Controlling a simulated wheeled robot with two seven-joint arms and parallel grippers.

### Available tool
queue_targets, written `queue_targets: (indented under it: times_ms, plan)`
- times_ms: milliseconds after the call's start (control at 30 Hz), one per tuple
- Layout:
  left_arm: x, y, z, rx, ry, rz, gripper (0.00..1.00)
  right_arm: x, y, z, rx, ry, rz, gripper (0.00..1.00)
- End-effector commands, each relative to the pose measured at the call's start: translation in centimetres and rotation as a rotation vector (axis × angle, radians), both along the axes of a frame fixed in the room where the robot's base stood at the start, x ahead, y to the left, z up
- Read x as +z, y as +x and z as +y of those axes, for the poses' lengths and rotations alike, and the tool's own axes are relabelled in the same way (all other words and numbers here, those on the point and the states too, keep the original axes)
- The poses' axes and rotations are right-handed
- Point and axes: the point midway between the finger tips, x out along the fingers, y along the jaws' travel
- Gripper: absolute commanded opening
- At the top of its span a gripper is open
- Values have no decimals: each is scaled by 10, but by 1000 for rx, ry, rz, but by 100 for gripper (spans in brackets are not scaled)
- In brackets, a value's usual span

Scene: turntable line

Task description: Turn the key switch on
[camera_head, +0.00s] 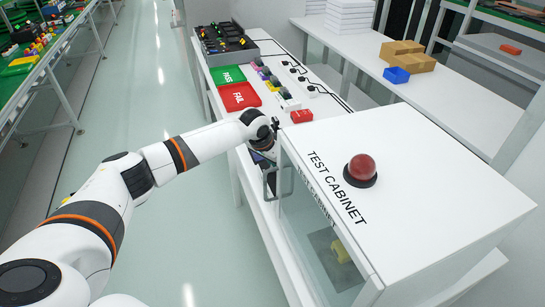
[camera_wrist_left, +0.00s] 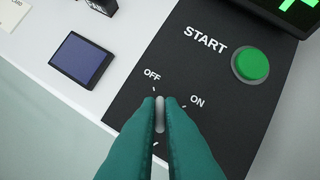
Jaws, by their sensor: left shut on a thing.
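The key switch (camera_wrist_left: 160,114) is a small light-coloured tab on a black panel (camera_wrist_left: 205,95), with OFF and ON printed above it, in the left wrist view. My left gripper (camera_wrist_left: 160,102) has its two teal fingers closed on either side of the tab, which points up between the OFF and ON labels. The fingers hide the switch's base. My right gripper is in neither view.
A green START button (camera_wrist_left: 250,64) sits right of the switch. A dark blue screen (camera_wrist_left: 83,59) lies on the white surface to the left. The cabinet has a red dome (camera_head: 361,169) on top. Green PASS (camera_head: 227,76) and red FAIL (camera_head: 239,96) trays lie farther back.

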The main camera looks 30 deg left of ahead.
Motion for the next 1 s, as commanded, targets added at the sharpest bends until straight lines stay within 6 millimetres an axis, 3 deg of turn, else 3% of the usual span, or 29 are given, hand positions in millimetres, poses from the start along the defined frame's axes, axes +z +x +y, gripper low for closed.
queue_targets:
  times_ms: [100,367,1000]
  plan:
    - [2,0,1,-105,-4,3,0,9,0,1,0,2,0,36]
    - [-1,1,2,-353,-5,0,0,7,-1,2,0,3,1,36]
    - [-3,5,3,-954,-5,-5,0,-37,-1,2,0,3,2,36]
